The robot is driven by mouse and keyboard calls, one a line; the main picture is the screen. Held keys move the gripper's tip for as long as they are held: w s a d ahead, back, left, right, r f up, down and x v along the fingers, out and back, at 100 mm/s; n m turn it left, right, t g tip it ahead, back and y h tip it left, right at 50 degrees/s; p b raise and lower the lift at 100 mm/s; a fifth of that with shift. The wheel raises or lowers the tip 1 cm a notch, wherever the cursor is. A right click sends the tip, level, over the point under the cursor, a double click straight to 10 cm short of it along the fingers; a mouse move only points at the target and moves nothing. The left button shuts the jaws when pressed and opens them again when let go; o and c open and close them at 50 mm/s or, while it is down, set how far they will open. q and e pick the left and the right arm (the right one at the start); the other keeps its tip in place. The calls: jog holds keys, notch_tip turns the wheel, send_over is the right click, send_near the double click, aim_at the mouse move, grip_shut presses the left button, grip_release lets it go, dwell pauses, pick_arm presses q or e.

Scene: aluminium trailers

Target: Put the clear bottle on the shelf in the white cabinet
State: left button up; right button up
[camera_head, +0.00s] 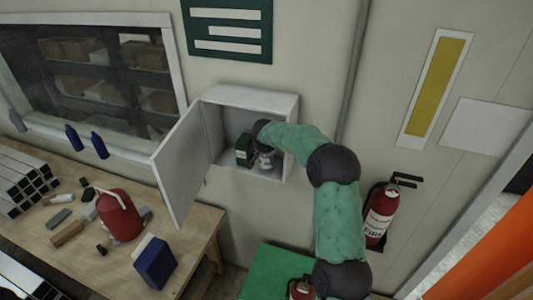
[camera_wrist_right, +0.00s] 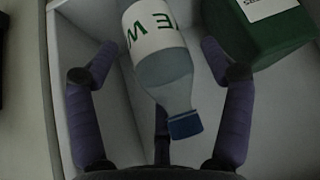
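The clear bottle (camera_wrist_right: 165,75) has a white label with green letters and a blue cap. In the right wrist view it is inside the white cabinet, with its cap end towards my gripper. My right gripper (camera_wrist_right: 160,95) is open, its fingers spread on either side of the bottle with gaps between. In the head view my right arm reaches into the open white cabinet (camera_head: 250,98) on the wall, and the gripper (camera_head: 263,152) is partly hidden by the arm. The bottle shows there only as a small pale patch. My left gripper is not in view.
A dark green box (camera_head: 243,150) stands beside the bottle in the cabinet; it also shows in the wrist view (camera_wrist_right: 262,30). The cabinet door (camera_head: 184,165) hangs open to the left. A fire extinguisher (camera_head: 380,215) is on the wall at right. A cluttered wooden bench (camera_head: 190,235) stands at left.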

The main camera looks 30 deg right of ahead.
jog(key=b+v, duration=0.1)
jog(key=v, duration=1.1)
notch_tip(320, 180, down, 16)
jog(key=s+a+h, duration=0.2)
jog(key=s+a+f+n+y, duration=0.1)
jog(key=s+a+f, duration=0.25)
jog(key=f, duration=0.35)
jog(key=s+a+f+n+y, duration=0.25)
jog(key=a+f, duration=0.25)
jog(key=f, duration=0.3)
jog(key=s+a+f+g+y, duration=0.1)
jog(key=s+a+f, duration=0.3)
jog(key=s, duration=0.5)
jog(key=s+a+f+g+y, duration=0.2)
jog(key=s+a+f+y, duration=0.1)
jog(key=s+a, duration=0.5)
jog(key=s+a+f+n+g+y, duration=0.1)
jog(key=s+a+f+g+y, duration=0.1)
jog(key=s+a+f, duration=0.2)
jog(key=s+a, duration=0.3)
jog(key=s, duration=0.5)
jog(key=shift+f, duration=0.3)
